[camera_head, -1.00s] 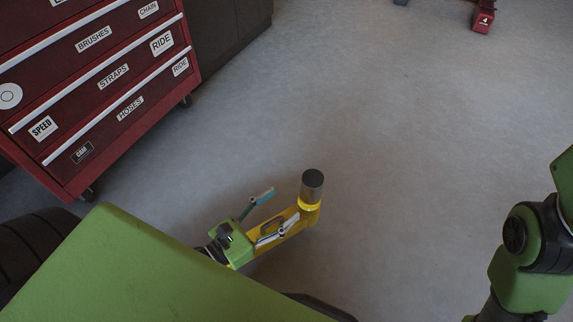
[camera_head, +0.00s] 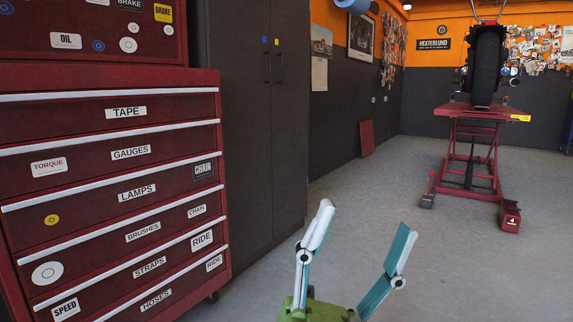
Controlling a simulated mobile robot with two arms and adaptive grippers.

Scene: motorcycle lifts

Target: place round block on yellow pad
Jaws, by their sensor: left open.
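My left gripper (camera_head: 364,220) is in the lower middle of the head view, pointing up. Its two white and teal fingers are spread wide apart, with nothing between them. Part of its green body shows at the bottom edge. The round block and the yellow pad are not in view now. My right gripper is not in view.
A red tool chest (camera_head: 112,190) with labelled drawers fills the left. A dark cabinet (camera_head: 268,120) stands beside it. A red motorcycle lift (camera_head: 470,150) carrying a motorcycle (camera_head: 485,62) stands at the back right. Grey floor (camera_head: 400,185) between them is clear.

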